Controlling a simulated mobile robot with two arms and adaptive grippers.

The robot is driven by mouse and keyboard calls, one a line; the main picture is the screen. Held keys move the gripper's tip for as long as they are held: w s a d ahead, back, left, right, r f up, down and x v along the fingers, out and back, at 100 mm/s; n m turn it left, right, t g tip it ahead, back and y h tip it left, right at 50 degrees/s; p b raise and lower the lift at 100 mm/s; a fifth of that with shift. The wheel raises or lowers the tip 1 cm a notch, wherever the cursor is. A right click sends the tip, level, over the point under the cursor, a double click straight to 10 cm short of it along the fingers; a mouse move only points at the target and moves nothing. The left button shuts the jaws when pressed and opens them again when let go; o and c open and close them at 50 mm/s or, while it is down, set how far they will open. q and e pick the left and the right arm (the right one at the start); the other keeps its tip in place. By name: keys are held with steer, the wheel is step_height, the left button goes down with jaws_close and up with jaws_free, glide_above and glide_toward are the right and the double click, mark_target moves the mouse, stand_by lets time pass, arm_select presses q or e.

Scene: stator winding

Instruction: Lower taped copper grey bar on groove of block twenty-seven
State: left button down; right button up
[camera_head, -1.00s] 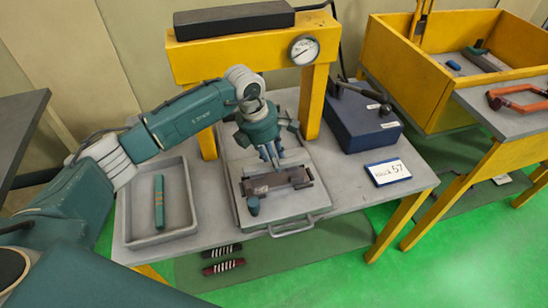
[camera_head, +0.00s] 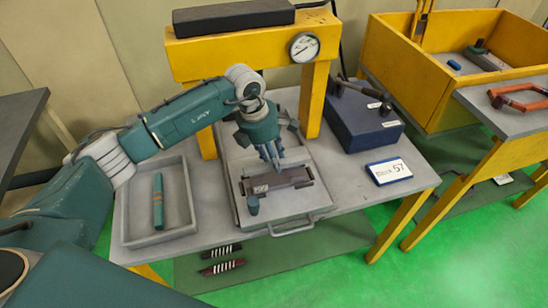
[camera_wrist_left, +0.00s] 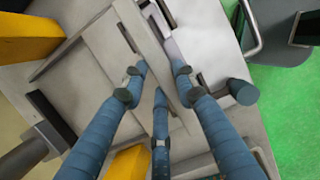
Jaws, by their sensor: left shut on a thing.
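My left gripper (camera_head: 274,160) points down over the press bed, its fingers closed around a long narrow grey bar (camera_wrist_left: 152,38). The bar passes between the fingertips (camera_wrist_left: 158,90) in the left wrist view. In the head view, a dark grooved block (camera_head: 296,177) lies on the pale bed plate under the fingers. The bar is at or very near the block's top; the fingers hide whether it is seated in the groove. A card (camera_head: 389,171) on the table appears to read "Block 57". My right gripper is not in view.
A yellow press frame (camera_head: 320,90) with a gauge (camera_head: 303,48) spans the bed. A blue box (camera_head: 362,122) stands right. Banded bars (camera_head: 222,267) lie below the table.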

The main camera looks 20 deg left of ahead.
arm_select(q)
steer(key=shift+f+b, duration=1.1)
steer(key=shift+f, duration=0.25)
steer(key=shift+f+b, duration=0.85)
